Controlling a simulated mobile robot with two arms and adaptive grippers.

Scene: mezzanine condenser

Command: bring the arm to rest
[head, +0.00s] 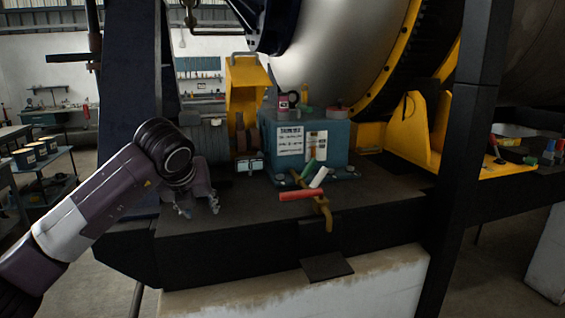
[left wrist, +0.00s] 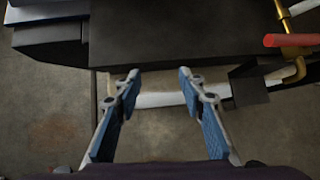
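My left arm (head: 103,192) comes in from the left in the head view, bent at a dark round joint. My left gripper (head: 198,207) points down by the left part of the dark platform (head: 240,222). In the left wrist view the gripper (left wrist: 159,76) is open, with its two blue-padded fingers apart and nothing between them. Below the fingers are the platform's edge, a pale strip and the floor. My right gripper is in neither view.
A blue-grey box (head: 337,142) with labels stands on the platform. A red-handled tool (head: 301,195) and a yellow clamp (head: 327,214) are at its front edge. A dark post (head: 470,150) rises at the right. A side table with containers (head: 42,150) stands far left.

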